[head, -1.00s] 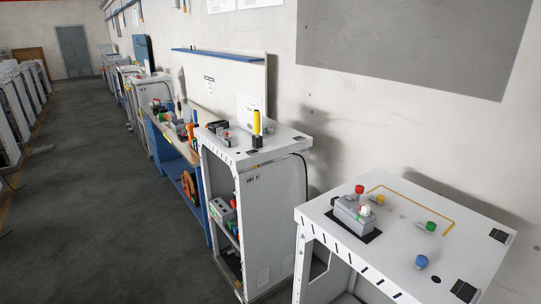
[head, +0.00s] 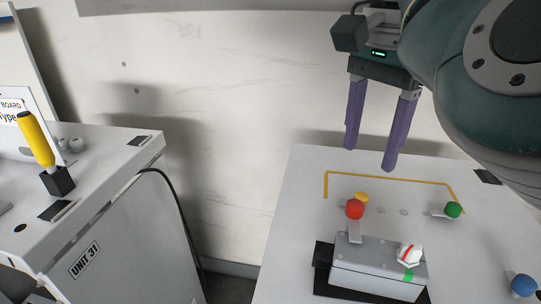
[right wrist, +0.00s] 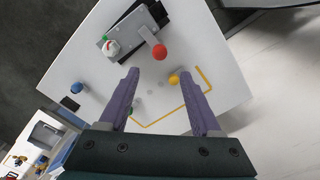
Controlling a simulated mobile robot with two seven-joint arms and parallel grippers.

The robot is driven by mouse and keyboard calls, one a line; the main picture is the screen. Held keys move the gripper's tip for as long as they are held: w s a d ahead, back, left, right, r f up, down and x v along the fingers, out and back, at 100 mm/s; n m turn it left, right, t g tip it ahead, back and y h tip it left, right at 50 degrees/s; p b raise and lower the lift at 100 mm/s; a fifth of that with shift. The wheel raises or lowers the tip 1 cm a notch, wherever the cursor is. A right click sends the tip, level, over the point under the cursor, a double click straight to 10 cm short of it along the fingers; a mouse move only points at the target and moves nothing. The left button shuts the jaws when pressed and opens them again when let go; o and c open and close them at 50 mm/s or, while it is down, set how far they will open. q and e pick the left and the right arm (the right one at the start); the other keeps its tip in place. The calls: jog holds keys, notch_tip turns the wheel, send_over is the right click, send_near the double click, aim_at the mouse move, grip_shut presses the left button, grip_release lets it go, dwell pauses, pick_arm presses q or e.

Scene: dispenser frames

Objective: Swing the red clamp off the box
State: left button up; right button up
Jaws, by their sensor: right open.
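The red clamp (head: 354,209) has a red ball knob and a grey metal arm, which reaches onto the top of the grey box (head: 378,283). In the right wrist view its red knob (right wrist: 159,52) lies just beyond the fingertips, beside the box (right wrist: 122,26). The box sits on a black mat and carries a white knob (head: 409,254) with a red line and a green mark. My right gripper (head: 370,158) is open and empty, its purple fingers pointing down above the back of the table. It is apart from the clamp. My left gripper is not in view.
A yellow knob (head: 362,197) is close behind the red one. A green knob (head: 453,209) and a blue knob (head: 523,285) are to the right. A yellow line (head: 385,178) marks the back of the white table. A neighbouring cabinet (head: 110,230) stands left across a gap.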

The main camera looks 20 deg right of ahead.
aim_at(356, 204)
notch_tip(356, 204, down, 9)
jog(key=shift+s+r+p, duration=0.1)
jog(key=shift+r+p, duration=0.05)
jog(key=shift+p, duration=0.95)
jog(key=shift+f, duration=0.5)
jog(key=shift+c, duration=0.2)
grip_shut()
